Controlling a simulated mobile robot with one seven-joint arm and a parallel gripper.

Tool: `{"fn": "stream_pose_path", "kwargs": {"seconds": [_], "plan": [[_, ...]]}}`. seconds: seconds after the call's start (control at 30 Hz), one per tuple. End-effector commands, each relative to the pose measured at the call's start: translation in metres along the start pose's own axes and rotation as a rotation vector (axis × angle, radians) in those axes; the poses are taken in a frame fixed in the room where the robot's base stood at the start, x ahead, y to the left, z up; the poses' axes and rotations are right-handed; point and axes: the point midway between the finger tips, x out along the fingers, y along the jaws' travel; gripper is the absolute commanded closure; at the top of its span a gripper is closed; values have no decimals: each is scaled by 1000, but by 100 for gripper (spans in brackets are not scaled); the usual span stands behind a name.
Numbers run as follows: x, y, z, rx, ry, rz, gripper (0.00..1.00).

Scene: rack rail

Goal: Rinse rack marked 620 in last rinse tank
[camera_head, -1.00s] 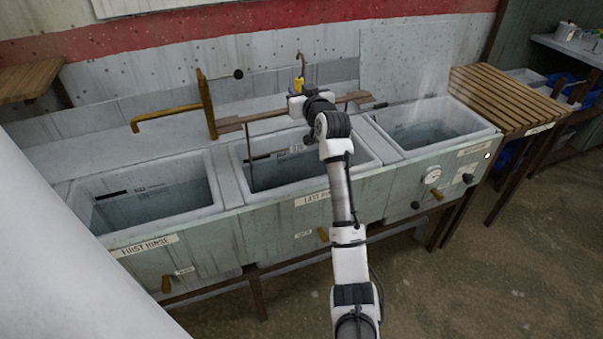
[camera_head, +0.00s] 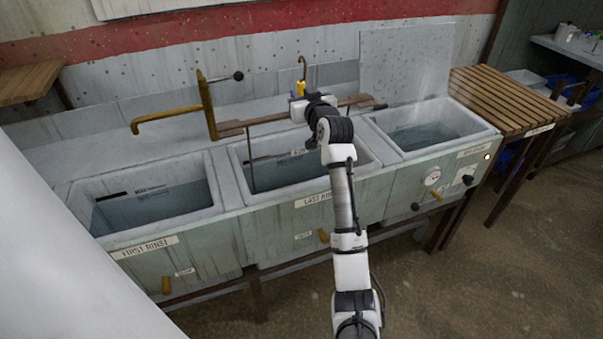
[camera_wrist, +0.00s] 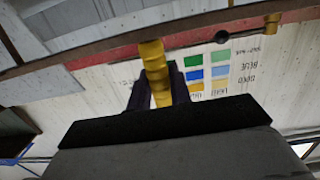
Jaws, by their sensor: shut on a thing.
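The rack has a long brown bar (camera_head: 275,118), a yellow grip (camera_head: 301,88) with a hook above it, and a thin rod going down at the left. Its lower part is inside the middle tank, the last rinse tank (camera_head: 236,172), and is largely hidden by the tank's front and my arm. The number on the rack is not readable now. My gripper (camera_wrist: 158,90) is shut on the yellow grip, which shows between the black fingers in the wrist view (camera_wrist: 154,60). The bar lies above the tank's rear part; whether it touches a support is unclear.
The first rinse tank (camera_head: 82,225) is at the left with water in it. A third tank (camera_head: 492,128) at the right holds water. A brass spout (camera_head: 165,118) stands behind the left tanks. A slatted wooden stand (camera_head: 505,95) adjoins at the right.

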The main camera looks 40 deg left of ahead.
Motion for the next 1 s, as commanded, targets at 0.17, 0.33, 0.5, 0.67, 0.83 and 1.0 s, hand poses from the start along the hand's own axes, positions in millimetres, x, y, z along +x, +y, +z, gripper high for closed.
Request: {"fn": "stream_pose_path", "kwargs": {"seconds": [0.17,0.33,0.5,0.67,0.83,1.0], "plan": [[9,0,-3,-2,4,0,100],[17,-1,-4,-2,4,-1,100],[24,-1,-5,-2,4,-1,100],[28,-1,-5,-1,4,0,100],[28,-1,-5,-1,5,0,100],[28,-1,-5,-1,5,0,100]]}}
